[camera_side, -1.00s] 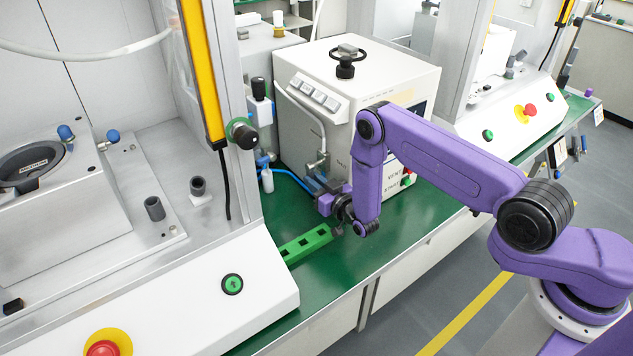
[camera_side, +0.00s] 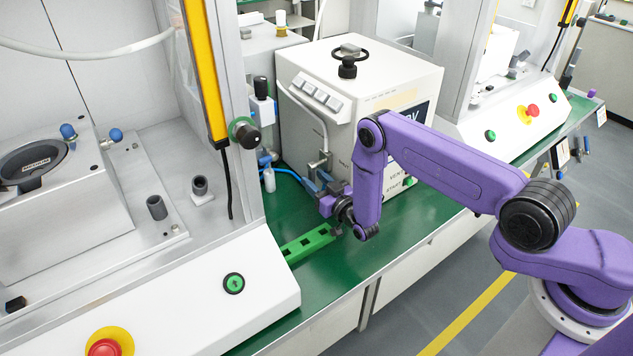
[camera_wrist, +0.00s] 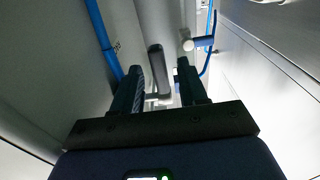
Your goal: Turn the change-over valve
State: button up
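The change-over valve sits low on the front left of the cream press box, with a metal body (camera_side: 322,160) and blue tubing beside it. In the wrist view a dark elongated handle (camera_wrist: 157,68), apparently the valve's lever, lies between my fingers. My gripper (camera_side: 314,184) is at the valve, close to the box and above the green bench. In the wrist view my gripper (camera_wrist: 159,72) has its two dark fingers apart, one on each side of the handle. Narrow gaps seem to show on both sides, so I see no clear grip. The side view partly hides the handle.
The cream box (camera_side: 330,100) stands right behind my gripper. A bright green slotted block (camera_side: 307,243) lies on the green bench (camera_side: 330,275) in front. A white-and-grey machine (camera_side: 160,290) stands at left. Blue hoses (camera_wrist: 103,38) run near the fingers.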

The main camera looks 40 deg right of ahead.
jog(key=s, duration=0.7)
jog(key=shift+s+f, duration=0.15)
jog(key=shift+s, duration=0.1)
